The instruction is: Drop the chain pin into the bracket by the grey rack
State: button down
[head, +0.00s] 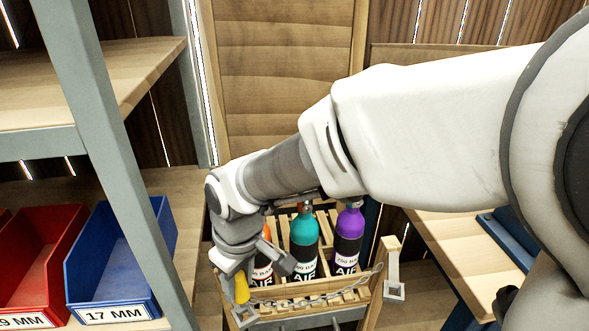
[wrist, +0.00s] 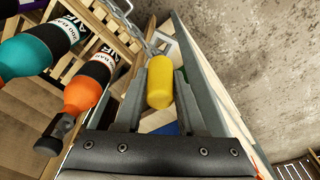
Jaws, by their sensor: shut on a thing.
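My gripper (head: 250,274) points down at the front left corner of the wooden bottle crate (head: 372,305). It is shut on the yellow chain pin (head: 242,288), which also shows between the fingers in the wrist view (wrist: 160,84). The pin's lower end is just above the grey square bracket (head: 245,316) by the grey rack (head: 110,150); I cannot tell whether they touch. The chain (head: 320,300) sags across the crate's front. In the wrist view the chain (wrist: 128,22) runs toward the far end of the fingers, and the bracket is partly hidden there.
Orange, teal (head: 304,240) and purple (head: 348,238) bottles stand in the crate, close to my gripper's right. A second square bracket (head: 394,291) is at the crate's right. The rack's post is close on the left, with a blue bin (head: 120,265) and a red bin (head: 38,270).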

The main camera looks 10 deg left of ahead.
aim_at(243, 305)
jog(key=shift+f, duration=0.1)
dwell(0.3)
jog(key=shift+f+b, duration=0.65)
jog(key=shift+f, duration=0.1)
jog(key=shift+f, duration=0.4)
dwell(0.4)
jog(key=shift+f+b, duration=0.65)
jog(key=shift+f, duration=0.2)
jog(key=shift+f+b, duration=0.6)
jog(key=shift+f, duration=0.2)
dwell(0.3)
jog(key=shift+c, duration=2.1)
grip_release()
